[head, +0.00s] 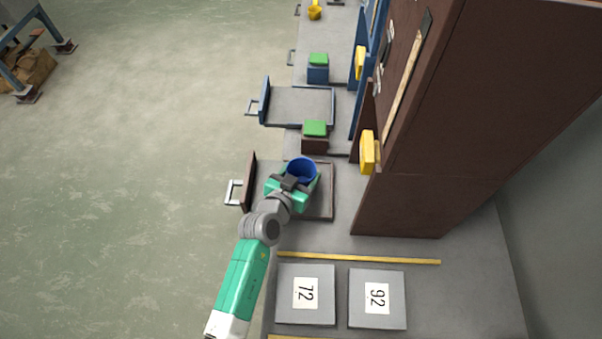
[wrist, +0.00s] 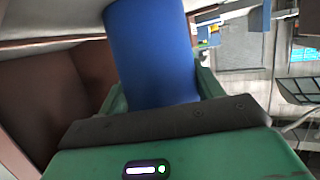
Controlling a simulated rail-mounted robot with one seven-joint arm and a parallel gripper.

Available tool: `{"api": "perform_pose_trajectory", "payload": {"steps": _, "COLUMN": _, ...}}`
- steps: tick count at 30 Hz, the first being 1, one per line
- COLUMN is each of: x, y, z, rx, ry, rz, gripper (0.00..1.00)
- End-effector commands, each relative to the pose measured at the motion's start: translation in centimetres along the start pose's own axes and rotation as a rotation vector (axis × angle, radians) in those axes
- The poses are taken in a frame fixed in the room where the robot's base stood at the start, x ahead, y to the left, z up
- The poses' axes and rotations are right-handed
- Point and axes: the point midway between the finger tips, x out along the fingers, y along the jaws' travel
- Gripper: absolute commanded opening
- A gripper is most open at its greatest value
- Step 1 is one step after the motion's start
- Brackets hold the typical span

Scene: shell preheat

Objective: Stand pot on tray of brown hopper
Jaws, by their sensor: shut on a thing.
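The blue pot (head: 302,169) is held in my gripper (head: 294,180), over or on the tray (head: 324,203) of the brown hopper (head: 400,180) in the head view. In the wrist view the pot (wrist: 152,55) stands between the green fingers of my gripper (wrist: 155,85), which are shut on it. The brown tray has a brown front plate with a pale handle (head: 233,192) on its left. I cannot tell whether the pot's base touches the tray. My gripper hides part of the tray.
A blue tray (head: 298,104) is pulled out farther back. A brown box with a green top (head: 315,130) stands just behind the brown tray. Plates marked 72 (head: 305,295) and 92 (head: 377,298) lie on the near bench. Open floor lies to the left.

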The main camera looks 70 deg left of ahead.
Motion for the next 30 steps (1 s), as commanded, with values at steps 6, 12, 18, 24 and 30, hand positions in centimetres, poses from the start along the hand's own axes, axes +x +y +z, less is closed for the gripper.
{"api": "perform_pose_trajectory", "payload": {"steps": 6, "x": 0.0, "y": 0.0, "z": 0.1, "rx": 0.000, "ry": 0.000, "rz": 0.000, "gripper": 0.88}}
{"api": "perform_pose_trajectory", "payload": {"steps": 12, "x": -0.1, "y": 0.0, "z": -0.2, "rx": 0.000, "ry": 0.000, "rz": 0.000, "gripper": 0.88}}
{"api": "perform_pose_trajectory", "payload": {"steps": 18, "x": -3.6, "y": 0.0, "z": -0.3, "rx": 0.000, "ry": -0.001, "rz": 0.000, "gripper": 0.88}}
{"api": "perform_pose_trajectory", "payload": {"steps": 24, "x": -8.7, "y": 0.1, "z": -0.2, "rx": 0.001, "ry": -0.002, "rz": 0.001, "gripper": 0.88}}
{"api": "perform_pose_trajectory", "payload": {"steps": 30, "x": -11.6, "y": 0.0, "z": -0.2, "rx": 0.001, "ry": -0.001, "rz": 0.000, "gripper": 0.88}}
